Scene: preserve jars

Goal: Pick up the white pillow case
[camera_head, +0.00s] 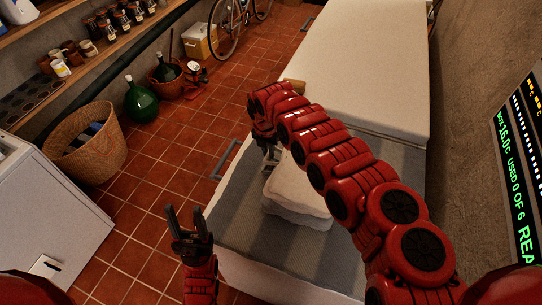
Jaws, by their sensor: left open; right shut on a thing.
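The white pillow case (297,193) looks like a flat, folded white bundle. It lies on the grey-striped mat (262,237) on the low white bed-like surface. My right gripper (268,160) reaches over from the right and points down at the far left edge of the bundle. It is shut there, apparently on the edge of the white cloth; the fingertips are small and partly hidden. My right arm covers part of the bundle's right side. My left gripper (186,222) is open and empty, pointing up over the tiled floor, left of the bed.
A white mattress-like block (370,60) fills the far part of the bed. A wicker basket (85,150), a green demijohn (141,104) and a white appliance (45,220) stand at the left. A bicycle (228,25) is at the back. The tiled floor between is clear.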

